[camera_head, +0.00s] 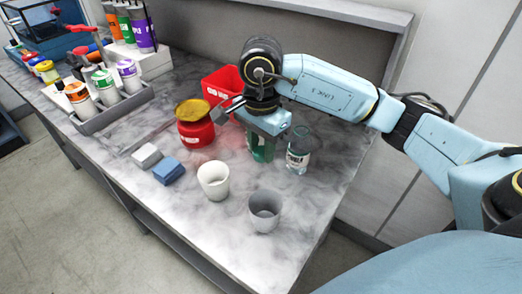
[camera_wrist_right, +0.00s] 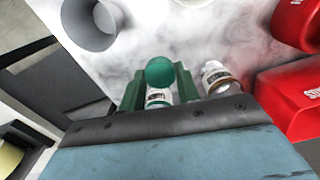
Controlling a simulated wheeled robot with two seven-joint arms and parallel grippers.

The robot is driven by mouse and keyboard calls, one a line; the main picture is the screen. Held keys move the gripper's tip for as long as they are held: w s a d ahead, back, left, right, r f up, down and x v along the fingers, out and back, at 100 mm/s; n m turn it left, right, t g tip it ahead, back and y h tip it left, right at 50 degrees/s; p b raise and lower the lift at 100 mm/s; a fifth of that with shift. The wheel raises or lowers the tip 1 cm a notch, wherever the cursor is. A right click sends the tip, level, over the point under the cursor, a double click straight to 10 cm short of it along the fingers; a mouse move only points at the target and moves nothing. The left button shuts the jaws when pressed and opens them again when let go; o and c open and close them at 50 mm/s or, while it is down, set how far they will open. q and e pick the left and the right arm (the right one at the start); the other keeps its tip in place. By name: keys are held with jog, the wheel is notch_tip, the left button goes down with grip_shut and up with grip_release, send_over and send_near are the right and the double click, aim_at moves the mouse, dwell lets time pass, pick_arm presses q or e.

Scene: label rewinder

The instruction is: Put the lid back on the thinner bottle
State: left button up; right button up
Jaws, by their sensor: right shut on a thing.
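My right gripper (camera_head: 262,145) points down over the right part of the marble table. Its green fingers (camera_wrist_right: 160,88) are shut on a round green piece (camera_wrist_right: 160,71), which looks like the lid. A labelled bottle (camera_wrist_right: 158,97) shows just below that piece in the wrist view; I cannot tell whether they touch. In the wrist view another labelled bottle (camera_wrist_right: 215,76) shows beside the fingers. My left gripper is not in view.
A red jar with a yellow lid (camera_head: 195,128) and a red bin (camera_head: 222,80) stand left of the gripper. A white cup (camera_head: 213,182) and a grey cup (camera_head: 265,211) stand in front. White and blue blocks (camera_head: 167,171) lie left. A bottle rack (camera_head: 112,110) stands farther left.

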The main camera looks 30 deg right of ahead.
jog(key=n, duration=0.1)
jog(key=a+n, duration=0.1)
jog(key=n, duration=0.1)
jog(key=shift+w+a+f, duration=0.1)
jog(key=shift+w+f, duration=0.05)
jog(key=shift+w, duration=0.05)
jog(key=a+n, duration=0.1)
jog(key=n, duration=0.3)
jog(key=a+n, duration=0.1)
jog(key=n, duration=0.3)
jog(key=w+a+f+n, duration=0.1)
jog(key=n, duration=0.3)
jog(key=shift+a, duration=0.3)
